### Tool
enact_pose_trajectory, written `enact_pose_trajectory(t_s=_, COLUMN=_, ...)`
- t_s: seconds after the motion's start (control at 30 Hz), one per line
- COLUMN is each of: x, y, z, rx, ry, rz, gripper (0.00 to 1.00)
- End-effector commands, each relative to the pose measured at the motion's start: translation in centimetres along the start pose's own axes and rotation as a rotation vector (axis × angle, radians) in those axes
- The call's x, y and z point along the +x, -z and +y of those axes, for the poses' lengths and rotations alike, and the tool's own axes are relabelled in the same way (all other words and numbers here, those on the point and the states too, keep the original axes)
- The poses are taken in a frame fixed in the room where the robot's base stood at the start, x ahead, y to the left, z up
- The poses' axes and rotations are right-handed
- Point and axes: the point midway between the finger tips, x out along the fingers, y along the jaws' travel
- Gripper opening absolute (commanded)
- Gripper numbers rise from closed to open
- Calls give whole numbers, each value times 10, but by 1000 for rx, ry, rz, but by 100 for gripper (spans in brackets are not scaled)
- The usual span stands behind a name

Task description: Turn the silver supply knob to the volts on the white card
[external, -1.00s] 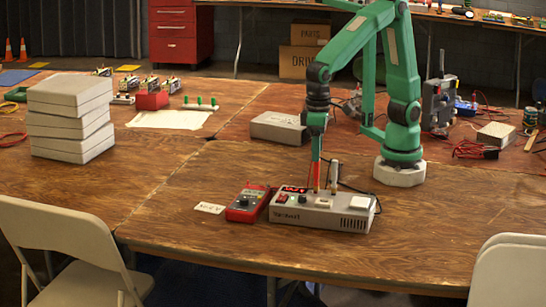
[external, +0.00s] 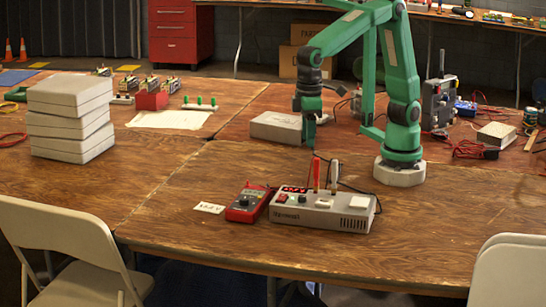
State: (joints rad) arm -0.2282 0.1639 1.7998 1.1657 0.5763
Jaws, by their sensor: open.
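The grey power supply (external: 340,220) sits on the wooden table near the front, with a small red display (external: 294,189) on its top. Its silver knob is too small to tell apart for certain among the controls on top. A red upright piece (external: 316,174) and a pale upright piece (external: 334,176) stand at its back edge. The white card (external: 209,208) lies flat left of the red meter; its writing is too small to read. My gripper (external: 311,142) hangs pointing down, open and empty, above and behind the supply, apart from it.
A red multimeter (external: 244,206) lies against the supply's left side. A grey box (external: 277,127) sits behind, near my gripper. Stacked grey boxes (external: 70,117) stand at left. A dark cable runs behind the supply.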

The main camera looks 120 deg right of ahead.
Motion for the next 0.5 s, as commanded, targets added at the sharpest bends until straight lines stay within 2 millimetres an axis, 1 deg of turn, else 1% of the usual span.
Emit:
enact_pose_trajectory(t_s=0.33, x=2, y=19, z=-17, rx=-193, ry=3, rz=6, gripper=43)
enact_pose_trajectory(t_s=0.37, x=4, y=19, z=-18, rx=-202, ry=3, rz=5, gripper=43)
enact_pose_trajectory(t_s=0.4, x=13, y=18, z=-17, rx=-199, ry=2, rz=3, gripper=43)
enact_pose_trajectory(t_s=0.5, x=28, y=18, z=-16, rx=-197, ry=2, rz=3, gripper=43)
